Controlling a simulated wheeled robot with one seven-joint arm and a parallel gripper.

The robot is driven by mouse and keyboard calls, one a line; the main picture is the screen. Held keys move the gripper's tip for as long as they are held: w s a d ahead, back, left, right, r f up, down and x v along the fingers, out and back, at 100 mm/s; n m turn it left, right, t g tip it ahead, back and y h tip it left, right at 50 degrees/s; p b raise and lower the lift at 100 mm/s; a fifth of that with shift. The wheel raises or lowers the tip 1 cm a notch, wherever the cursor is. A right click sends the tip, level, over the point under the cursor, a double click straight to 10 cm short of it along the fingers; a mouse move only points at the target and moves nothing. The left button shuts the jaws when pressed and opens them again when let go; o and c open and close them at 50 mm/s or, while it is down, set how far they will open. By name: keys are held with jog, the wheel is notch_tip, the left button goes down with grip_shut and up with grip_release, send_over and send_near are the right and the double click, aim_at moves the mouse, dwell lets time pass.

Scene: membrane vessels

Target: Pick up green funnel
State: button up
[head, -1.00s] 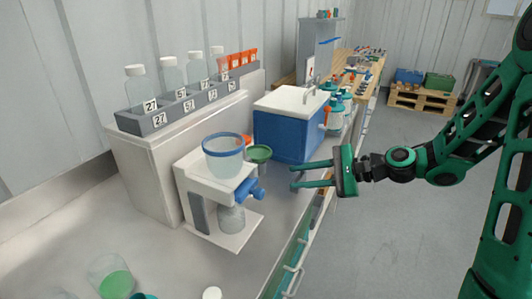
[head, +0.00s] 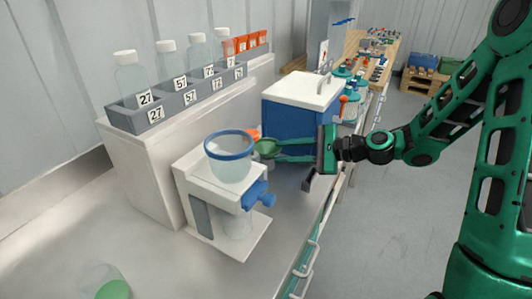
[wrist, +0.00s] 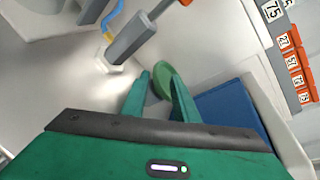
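The green funnel (head: 266,148) is just right of the blue-rimmed clear vessel in the head view. In the wrist view the funnel (wrist: 162,78) appears between the tips of my two green fingers. My gripper (head: 272,149) reaches in from the right with its fingertips at the funnel. The fingers are apart, and a gap shows between them in the wrist view (wrist: 159,90). I cannot tell whether either finger touches the funnel. Its lower part is hidden.
The white stand with the blue-rimmed vessel (head: 230,158) and blue valve (head: 258,195) is close to the left of my fingertips. A blue cooler (head: 289,121) stands behind them. A grey rack (head: 180,110) of bottles is at the back left. The front bench (head: 120,225) is mostly clear.

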aim_at(272, 154)
jog(key=shift+f+x, duration=0.2)
jog(key=shift+x, duration=2.4)
jog(key=shift+s, duration=0.15)
grip_shut()
